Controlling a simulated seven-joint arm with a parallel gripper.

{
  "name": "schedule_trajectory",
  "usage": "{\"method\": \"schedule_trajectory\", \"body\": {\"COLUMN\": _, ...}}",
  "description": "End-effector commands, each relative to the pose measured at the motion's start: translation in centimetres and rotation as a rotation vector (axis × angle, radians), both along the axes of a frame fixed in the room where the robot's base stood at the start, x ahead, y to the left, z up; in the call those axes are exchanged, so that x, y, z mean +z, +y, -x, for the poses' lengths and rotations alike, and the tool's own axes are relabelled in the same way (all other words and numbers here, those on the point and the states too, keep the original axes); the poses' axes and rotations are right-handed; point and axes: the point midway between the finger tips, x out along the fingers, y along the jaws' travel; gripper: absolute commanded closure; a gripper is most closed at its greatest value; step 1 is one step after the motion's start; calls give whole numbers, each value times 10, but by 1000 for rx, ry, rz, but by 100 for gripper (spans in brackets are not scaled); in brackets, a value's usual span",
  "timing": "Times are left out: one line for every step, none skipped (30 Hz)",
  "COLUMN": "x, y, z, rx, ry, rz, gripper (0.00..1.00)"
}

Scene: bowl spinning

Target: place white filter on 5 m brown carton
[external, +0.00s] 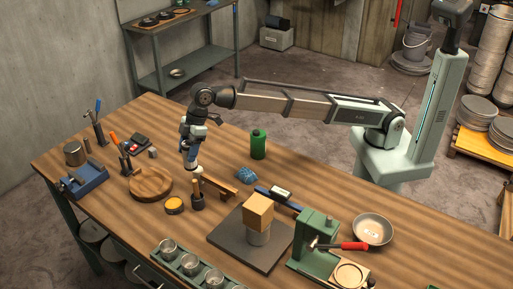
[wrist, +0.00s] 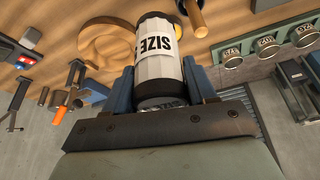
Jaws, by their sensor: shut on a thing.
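The white filter (wrist: 157,68), a white cylinder with black ends and "SIZE" lettering, is between my gripper's (wrist: 158,82) two blue fingers in the wrist view. The gripper is shut on it. In the external view my gripper (external: 191,152) points down over the left-middle of the table, with the filter's white end (external: 190,167) showing below it near the mallet. Any "5 m" marking is too small to read.
A mallet (external: 198,201), yellow tin (external: 174,204) and round wooden tray (external: 150,184) are near my gripper.

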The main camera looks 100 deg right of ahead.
Motion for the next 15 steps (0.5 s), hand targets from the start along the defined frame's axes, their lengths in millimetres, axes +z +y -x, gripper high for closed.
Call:
{"method": "schedule_trajectory", "body": {"x": 10, "y": 24, "z": 5, "rx": 27, "ry": -2, "rz": -1, "gripper": 77}}
{"method": "schedule_trajectory", "body": {"x": 15, "y": 35, "z": 9, "rx": 42, "ry": -3, "rz": 0, "gripper": 77}}
{"method": "schedule_trajectory", "body": {"x": 21, "y": 51, "z": 14, "rx": 60, "ry": -2, "rz": 0, "gripper": 77}}
{"method": "schedule_trajectory", "body": {"x": 26, "y": 62, "z": 19, "rx": 74, "ry": -2, "rz": -1, "gripper": 77}}
{"method": "schedule_trajectory", "body": {"x": 31, "y": 74, "z": 23, "rx": 87, "ry": -2, "rz": -1, "gripper": 77}}
{"method": "schedule_trajectory", "body": {"x": 38, "y": 89, "z": 29, "rx": 106, "ry": -3, "rz": -1, "gripper": 77}}
{"method": "schedule_trajectory", "body": {"x": 44, "y": 100, "z": 33, "rx": 120, "ry": -3, "rz": -1, "gripper": 77}}
{"method": "schedule_trajectory", "body": {"x": 49, "y": 111, "z": 39, "rx": 134, "ry": -2, "rz": -1, "gripper": 77}}
{"method": "schedule_trajectory", "body": {"x": 56, "y": 126, "z": 45, "rx": 152, "ry": -2, "rz": -1, "gripper": 77}}
{"method": "schedule_trajectory", "body": {"x": 62, "y": 137, "z": 50, "rx": 165, "ry": -2, "rz": -1, "gripper": 77}}
{"method": "schedule_trajectory", "body": {"x": 67, "y": 147, "z": 56, "rx": 179, "ry": -3, "rz": -1, "gripper": 77}}
{"method": "schedule_trajectory", "body": {"x": 75, "y": 162, "z": 64, "rx": 198, "ry": -3, "rz": -1, "gripper": 77}}
{"method": "schedule_trajectory", "body": {"x": 81, "y": 171, "z": 69, "rx": 211, "ry": -2, "rz": 0, "gripper": 77}}
{"method": "schedule_trajectory", "body": {"x": 86, "y": 182, "z": 76, "rx": 225, "ry": -2, "rz": -1, "gripper": 77}}
{"method": "schedule_trajectory", "body": {"x": 94, "y": 195, "z": 84, "rx": 243, "ry": -3, "rz": -1, "gripper": 77}}
